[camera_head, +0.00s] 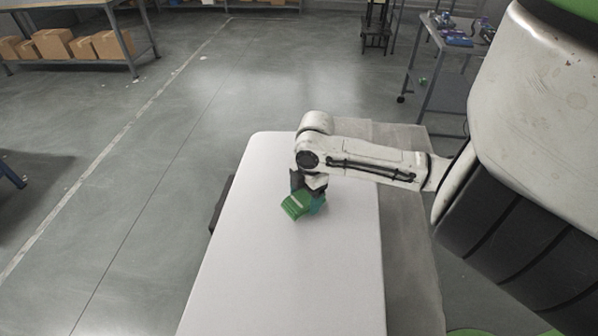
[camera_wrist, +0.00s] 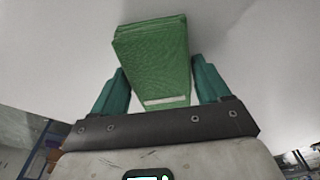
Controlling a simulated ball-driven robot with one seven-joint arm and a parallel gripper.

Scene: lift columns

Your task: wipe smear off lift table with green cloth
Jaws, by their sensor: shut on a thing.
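The green cloth (camera_head: 297,205) is a folded block with a pale stripe, over the white top of the lift table (camera_head: 290,280). My gripper (camera_head: 308,198) is shut on the cloth, above the middle of the table's width. In the wrist view the green cloth (camera_wrist: 158,60) sits between the two teal fingers of my gripper (camera_wrist: 155,90). I cannot tell whether the cloth touches the table top. No smear shows on the visible part of the table; the arm and cloth hide some of the surface.
A grey surface (camera_head: 410,270) adjoins the table's right side. Shelving with cardboard boxes (camera_head: 55,43) stands at the back left. A trolley with small items (camera_head: 455,38) stands at the back right. The floor left of the table is mostly clear.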

